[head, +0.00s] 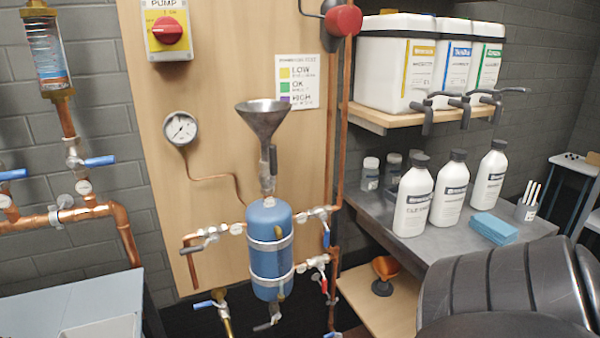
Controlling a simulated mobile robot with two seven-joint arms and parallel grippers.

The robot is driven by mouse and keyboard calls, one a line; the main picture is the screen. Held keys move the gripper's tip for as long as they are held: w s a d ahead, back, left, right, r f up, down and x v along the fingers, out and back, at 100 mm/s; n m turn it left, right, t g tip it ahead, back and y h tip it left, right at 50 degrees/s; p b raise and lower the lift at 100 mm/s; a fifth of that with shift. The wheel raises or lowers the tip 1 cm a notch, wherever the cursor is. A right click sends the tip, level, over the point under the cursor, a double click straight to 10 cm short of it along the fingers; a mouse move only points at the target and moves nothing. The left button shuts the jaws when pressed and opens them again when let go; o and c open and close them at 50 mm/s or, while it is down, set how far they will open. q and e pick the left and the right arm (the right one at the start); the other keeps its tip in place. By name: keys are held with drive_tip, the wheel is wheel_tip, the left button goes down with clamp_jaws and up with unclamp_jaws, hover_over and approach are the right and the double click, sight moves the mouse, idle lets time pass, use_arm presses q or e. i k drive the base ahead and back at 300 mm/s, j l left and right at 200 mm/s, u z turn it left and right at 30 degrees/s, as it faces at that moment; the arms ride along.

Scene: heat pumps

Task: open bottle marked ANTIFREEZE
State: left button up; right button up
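Three white bottles with dark caps stand upright on the grey bench at the right: a left one (413,200), a middle one (450,193) and a right one (487,180). All three caps are on. Neither of my grippers shows in the head view.
A blue sponge block (495,228) and a pen cup (526,208) sit right of the bottles, small jars (370,174) behind them. Above, a shelf (380,116) holds white canisters (395,70) with protruding dark taps. A funnel (263,120) tops the blue tank (268,245).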

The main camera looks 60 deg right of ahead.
sight(452, 182)
drive_tip(key=z, duration=2.65)
